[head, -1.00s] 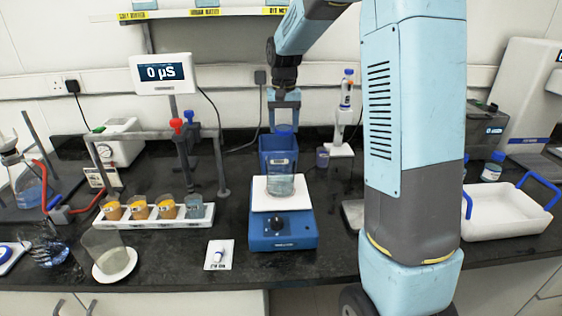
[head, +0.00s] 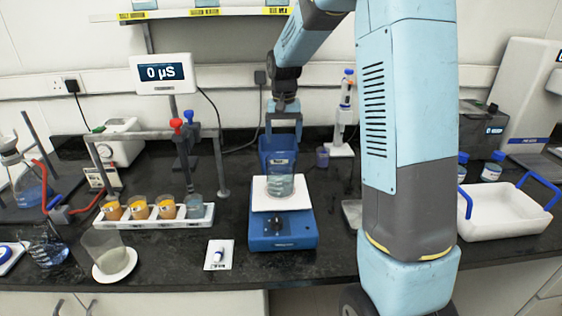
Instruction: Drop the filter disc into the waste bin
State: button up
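A blue bin (head: 264,160) stands behind the stirrer, at the back middle of the bench, and looks like the waste bin. My gripper (head: 284,143) points down at the bin, its two fingers well apart. The fingertips overlap the bin's upper part in the picture; I cannot tell whether they are inside it or above it. I cannot make out the filter disc, or whether anything is between the fingertips.
A beaker (head: 280,187) stands on the blue stirrer (head: 283,231) in front of the bin. The conductivity meter's stand (head: 186,150) is to the left. A pipette stand (head: 341,150) is close on the right. A white tray (head: 505,215) lies far right.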

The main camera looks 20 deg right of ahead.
jog(key=shift+o, duration=0.3)
jog(key=shift+r, duration=0.1)
notch_tip(320, 180, up, 7)
dwell(0.4)
jog(key=shift+r, duration=0.15)
jog(key=s+r+n+t, duration=0.1)
jog(key=s+r, duration=0.3)
jog(key=s, duration=0.4)
jog(key=s+r+t, duration=0.2)
jog(key=s+r, duration=0.1)
jog(key=s, duration=0.5)
jog(key=s+d+f+t, duration=0.1)
jog(key=s, duration=0.7)
jog(key=s+f+n+t, duration=0.1)
jog(key=s, duration=0.7)
jog(key=shift+s+d+t, duration=0.3)
jog(key=shift+d, duration=0.05)
